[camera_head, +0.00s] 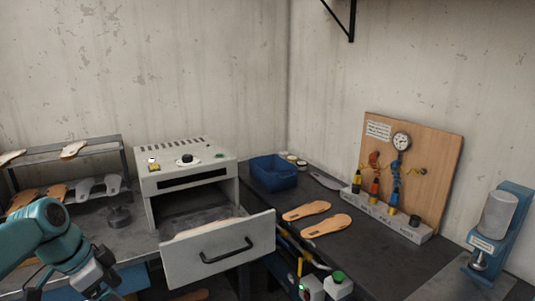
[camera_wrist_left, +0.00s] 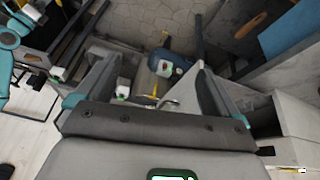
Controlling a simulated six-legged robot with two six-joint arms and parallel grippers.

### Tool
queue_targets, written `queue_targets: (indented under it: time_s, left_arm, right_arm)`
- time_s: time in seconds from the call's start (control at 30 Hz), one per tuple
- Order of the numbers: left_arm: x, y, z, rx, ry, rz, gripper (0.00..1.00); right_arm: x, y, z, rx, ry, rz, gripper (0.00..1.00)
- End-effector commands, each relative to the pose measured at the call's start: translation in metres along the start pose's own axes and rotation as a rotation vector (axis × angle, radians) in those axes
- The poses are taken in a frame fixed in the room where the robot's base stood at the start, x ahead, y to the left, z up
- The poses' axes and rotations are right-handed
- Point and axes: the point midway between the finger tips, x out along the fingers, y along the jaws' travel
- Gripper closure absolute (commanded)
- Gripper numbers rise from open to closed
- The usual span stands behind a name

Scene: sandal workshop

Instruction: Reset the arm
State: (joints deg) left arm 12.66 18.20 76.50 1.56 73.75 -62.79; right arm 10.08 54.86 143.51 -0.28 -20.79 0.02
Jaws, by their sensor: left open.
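My left arm (camera_head: 50,240), teal and dark grey, comes in at the lower left of the head view. Its gripper (camera_head: 102,287) is at the bottom edge, left of the open drawer, and partly cut off. In the left wrist view the two fingers of the left gripper (camera_wrist_left: 150,85) stand wide apart with nothing between them. Beyond them, lower down, is a blue cylindrical machine part (camera_wrist_left: 170,65). My right gripper is in neither view.
A grey oven-like box (camera_head: 187,180) has its drawer (camera_head: 218,252) pulled out, with a black handle. A shoe rack (camera_head: 70,150) stands left. The right bench holds a blue bin (camera_head: 273,172), sandal soles (camera_head: 327,225), a gauge board (camera_head: 425,170) and a blue press (camera_head: 512,215).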

Motion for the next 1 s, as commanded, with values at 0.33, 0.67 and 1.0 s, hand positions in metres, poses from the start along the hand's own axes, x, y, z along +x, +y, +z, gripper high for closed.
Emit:
queue_targets:
  time_s: [0.33,0.67,1.0]
  left_arm:
    - [0.148,0.016,0.010,-0.252,-0.038,0.039,0.04]
    - [0.345,0.159,0.087,-0.735,-0.123,0.076,0.04]
    - [0.378,0.268,0.145,-1.034,-0.156,0.072,0.04]
  right_arm:
    - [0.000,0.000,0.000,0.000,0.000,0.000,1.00]
    - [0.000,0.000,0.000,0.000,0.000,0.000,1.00]
    - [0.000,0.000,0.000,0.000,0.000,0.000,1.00]
